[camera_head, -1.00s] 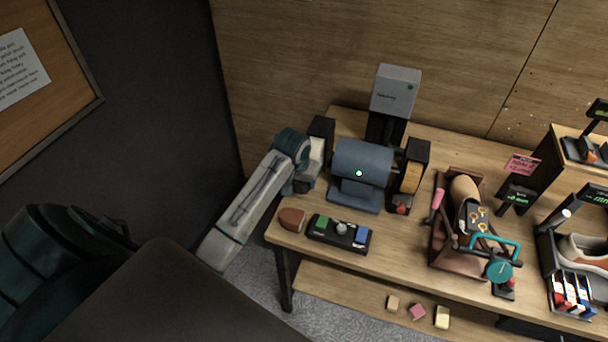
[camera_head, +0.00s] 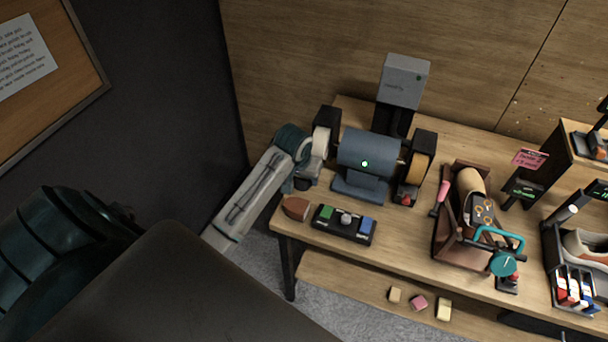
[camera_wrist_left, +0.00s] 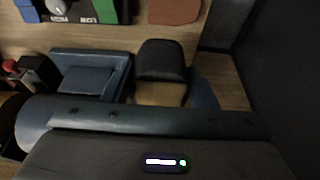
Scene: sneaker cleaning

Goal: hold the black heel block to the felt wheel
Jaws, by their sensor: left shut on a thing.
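My left gripper (camera_head: 303,182) is at the left end of the blue-grey polishing machine (camera_head: 367,152), in front of the pale felt wheel (camera_head: 320,142). In the left wrist view it is shut on the black heel block (camera_wrist_left: 161,60), which has a rounded black top and a tan side. In the head view the block is mostly hidden by the wrist. I cannot tell whether the block touches the wheel. A green light shows on the machine. My right gripper is not in view.
A shoe stand (camera_head: 447,242) is further right. A dark wall stands close on the left.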

